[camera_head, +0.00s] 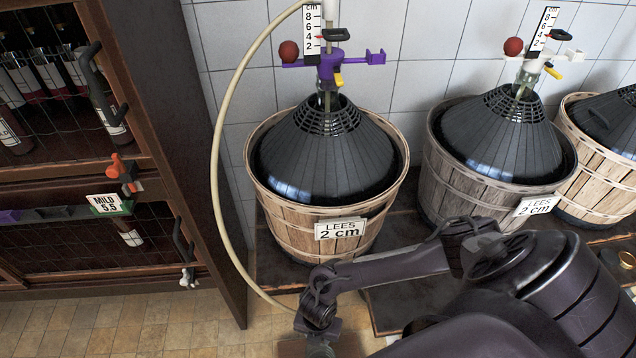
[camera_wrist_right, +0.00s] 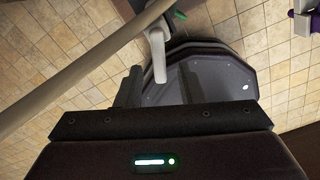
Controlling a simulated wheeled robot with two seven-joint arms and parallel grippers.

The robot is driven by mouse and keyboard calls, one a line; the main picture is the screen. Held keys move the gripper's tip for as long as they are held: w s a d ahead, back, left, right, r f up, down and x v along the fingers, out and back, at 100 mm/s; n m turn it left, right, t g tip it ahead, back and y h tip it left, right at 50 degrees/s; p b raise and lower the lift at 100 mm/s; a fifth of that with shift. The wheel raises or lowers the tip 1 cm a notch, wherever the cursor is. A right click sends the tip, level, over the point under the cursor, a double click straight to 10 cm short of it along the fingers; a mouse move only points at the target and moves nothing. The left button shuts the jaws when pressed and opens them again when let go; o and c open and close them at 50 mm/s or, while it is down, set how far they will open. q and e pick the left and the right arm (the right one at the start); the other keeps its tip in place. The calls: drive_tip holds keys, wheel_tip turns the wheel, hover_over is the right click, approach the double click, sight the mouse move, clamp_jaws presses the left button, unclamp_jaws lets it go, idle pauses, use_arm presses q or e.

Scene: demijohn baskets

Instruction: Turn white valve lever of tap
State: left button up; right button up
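In the head view, my right arm reaches in from the right and hides the tap and lever; the gripper there is mostly cut off at the bottom edge. My left gripper is in neither view.
The pale hose (camera_head: 217,150) arcs down from the left demijohn (camera_head: 325,155) in its basket (camera_head: 285,215). More baskets (camera_head: 455,185) stand right. A dark wine cabinet (camera_head: 185,120) stands left. Tiled floor (camera_head: 110,325) is clear at lower left.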

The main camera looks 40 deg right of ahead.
wheel_tip(320, 180, up, 8)
drive_tip(key=shift+f+p, duration=0.15)
drive_tip(key=shift+p, duration=0.4)
idle(0.3)
